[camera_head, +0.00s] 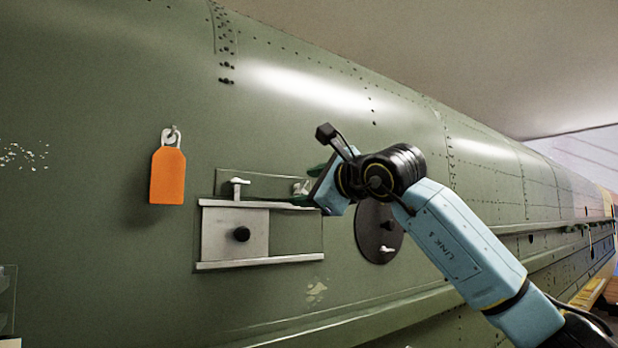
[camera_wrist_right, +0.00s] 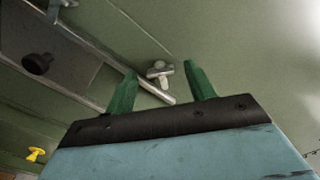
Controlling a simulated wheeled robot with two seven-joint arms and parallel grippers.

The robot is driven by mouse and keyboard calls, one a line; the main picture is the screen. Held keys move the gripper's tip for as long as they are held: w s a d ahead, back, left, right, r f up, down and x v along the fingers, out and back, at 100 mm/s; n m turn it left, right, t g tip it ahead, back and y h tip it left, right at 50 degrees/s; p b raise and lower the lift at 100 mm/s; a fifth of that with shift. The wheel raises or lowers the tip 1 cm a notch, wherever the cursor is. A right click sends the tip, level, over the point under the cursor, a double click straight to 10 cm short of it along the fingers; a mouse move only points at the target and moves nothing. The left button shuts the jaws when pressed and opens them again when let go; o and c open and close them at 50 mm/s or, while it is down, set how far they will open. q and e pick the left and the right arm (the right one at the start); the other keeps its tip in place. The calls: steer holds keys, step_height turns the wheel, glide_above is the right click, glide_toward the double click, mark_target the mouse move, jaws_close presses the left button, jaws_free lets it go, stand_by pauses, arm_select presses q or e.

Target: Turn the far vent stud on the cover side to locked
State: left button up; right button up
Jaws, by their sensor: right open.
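Two pale studs with wing handles stand along the top rail of the vent frame (camera_head: 262,264). The right stud (camera_head: 301,187) is partly hidden by my right gripper (camera_head: 312,188); the right wrist view shows this stud (camera_wrist_right: 158,74) too. A grey sliding cover (camera_head: 218,240) with a black knob (camera_head: 242,234) fills the left part of the frame. My right gripper is open, its green fingers on either side of the right stud in the wrist view; contact cannot be told. My left gripper is not in view.
An orange tag (camera_head: 167,175) hangs on the green fuselage skin at upper left. A dark oval plate (camera_head: 370,240) with a small pale stud (camera_head: 388,250) lies right of the frame, partly behind my right arm. A yellow piece (camera_wrist_right: 36,154) shows lower left in the wrist view.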

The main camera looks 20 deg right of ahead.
steer(key=shift+w, duration=0.15)
steer(key=shift+c, duration=0.3)
steer(key=c, duration=0.9)
steer(key=shift+f+m+b, duration=0.1)
steer(key=shift+m+b, duration=0.95)
steer(key=shift+m, duration=0.15)
steer(key=m+b, duration=0.1)
steer(key=m, duration=0.1)
steer(key=shift+m, duration=0.4)
steer(key=m+b, duration=0.3)
steer(key=m, duration=0.2)
steer(key=shift+m, duration=0.4)
